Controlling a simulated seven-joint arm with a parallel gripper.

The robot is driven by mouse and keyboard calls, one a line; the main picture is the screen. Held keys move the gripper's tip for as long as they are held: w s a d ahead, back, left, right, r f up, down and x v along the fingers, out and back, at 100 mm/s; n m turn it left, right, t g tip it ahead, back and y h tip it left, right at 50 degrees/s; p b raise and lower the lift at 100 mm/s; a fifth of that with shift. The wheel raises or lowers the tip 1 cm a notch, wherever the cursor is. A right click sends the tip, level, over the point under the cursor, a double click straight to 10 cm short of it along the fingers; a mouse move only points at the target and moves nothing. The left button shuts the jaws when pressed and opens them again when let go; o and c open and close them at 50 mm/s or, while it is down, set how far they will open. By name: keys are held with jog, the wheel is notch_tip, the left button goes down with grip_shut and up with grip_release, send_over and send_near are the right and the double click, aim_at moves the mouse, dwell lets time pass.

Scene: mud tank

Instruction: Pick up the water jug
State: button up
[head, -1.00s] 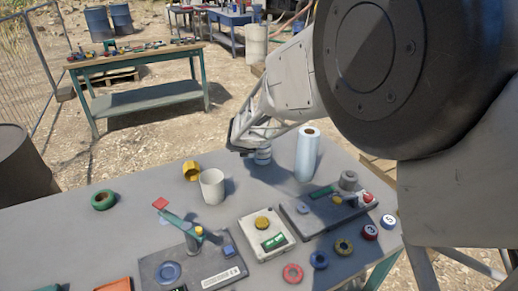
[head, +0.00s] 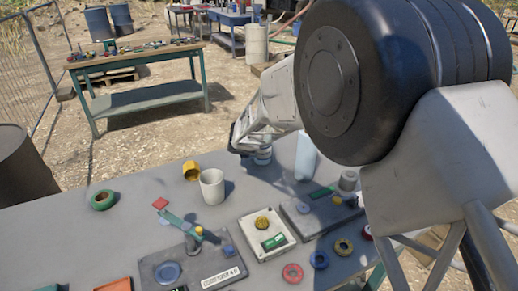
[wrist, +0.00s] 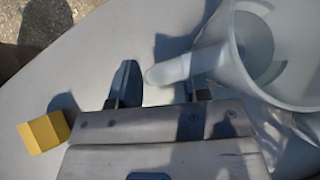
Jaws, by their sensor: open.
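The water jug (wrist: 278,82) is a pale translucent vessel at the upper right of the wrist view. Its open top faces the camera, and its handle (wrist: 172,71) points left. My gripper (wrist: 158,88) is open, and the handle shows in front of the gap between the fingers; I cannot tell whether either finger touches it.
A white cup (head: 212,187) and a yellow block (head: 191,170) stand left of my gripper; the block also shows in the wrist view (wrist: 43,133). Panels and coloured rings crowd the table's front.

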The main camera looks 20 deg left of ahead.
grip_shut()
dwell(0.3)
jog(key=shift+r, duration=0.4)
dwell(0.4)
jog(key=shift+r, duration=1.45)
jog(key=s+d+r, duration=0.1)
jog(key=s+d, duration=0.7)
jog(key=s, duration=0.4)
jog(key=shift+s+d+r, duration=0.2)
jog(key=shift+s+d, duration=0.2)
jog(key=shift+s+d, duration=0.1)
jog(key=shift+s, duration=0.05)
dwell(1.0)
